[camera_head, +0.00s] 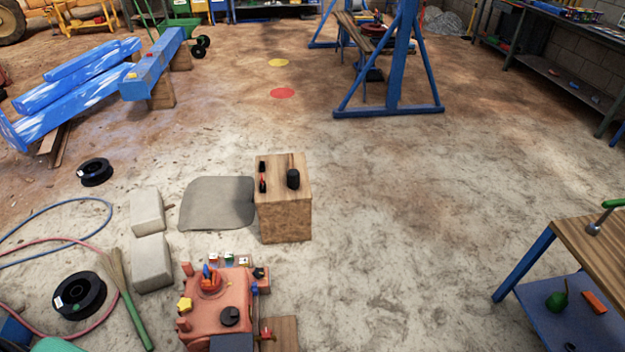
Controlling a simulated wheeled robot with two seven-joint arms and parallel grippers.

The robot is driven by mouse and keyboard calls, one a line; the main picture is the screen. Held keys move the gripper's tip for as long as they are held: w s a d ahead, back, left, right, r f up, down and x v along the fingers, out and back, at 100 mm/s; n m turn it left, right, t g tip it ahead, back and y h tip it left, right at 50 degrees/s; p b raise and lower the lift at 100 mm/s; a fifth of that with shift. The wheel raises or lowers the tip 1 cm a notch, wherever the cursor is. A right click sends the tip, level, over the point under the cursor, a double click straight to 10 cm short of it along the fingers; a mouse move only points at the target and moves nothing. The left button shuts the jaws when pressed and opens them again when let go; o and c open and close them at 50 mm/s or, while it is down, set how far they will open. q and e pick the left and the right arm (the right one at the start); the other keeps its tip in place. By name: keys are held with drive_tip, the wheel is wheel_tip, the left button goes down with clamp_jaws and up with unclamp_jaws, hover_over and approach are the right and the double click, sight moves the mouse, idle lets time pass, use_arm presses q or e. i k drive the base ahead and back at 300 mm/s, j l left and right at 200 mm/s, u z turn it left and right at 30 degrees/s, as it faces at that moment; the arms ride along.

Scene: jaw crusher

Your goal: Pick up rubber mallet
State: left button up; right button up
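A tool with a green handle and a grey head (595,227) lies on the wooden top of the workbench (580,238) at the right edge. It may be the rubber mallet, but the picture edge cuts it off and I cannot tell for sure. A black cylinder (293,179) stands on a wooden block (285,222) near the middle, beside small black and red items (263,185). Neither of my grippers is in view.
An orange machine (218,312) with small coloured parts stands at the bottom centre. Pale blocks (152,262), a broom (130,305), black spools (80,295) and hoses lie at left. A blue frame (390,110) stands at the back. The floor between the wooden block and the workbench is clear.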

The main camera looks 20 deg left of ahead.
sight(293, 174)
drive_tip(key=i+l+z, duration=0.1)
drive_tip(key=i+l, duration=0.25)
drive_tip(key=l, duration=0.2)
drive_tip(key=i+l+z, duration=0.1)
drive_tip(key=i+l, duration=0.2)
drive_tip(key=l, duration=0.2)
drive_tip(key=i+l+z, duration=0.1)
drive_tip(key=i+l, duration=0.3)
drive_tip(key=i+j+u, duration=0.1)
drive_tip(key=i+u, duration=0.35)
drive_tip(key=i+l+u, duration=0.1)
drive_tip(key=i+u, duration=0.35)
drive_tip(key=i, duration=0.15)
drive_tip(key=i+l+u, duration=0.4)
drive_tip(key=i+j+u, duration=0.15)
drive_tip(key=i+u, duration=0.25)
drive_tip(key=i, duration=0.15)
drive_tip(key=i+u, duration=0.45)
drive_tip(key=i+l+u, duration=0.4)
drive_tip(key=i, duration=0.2)
drive_tip(key=j, duration=0.1)
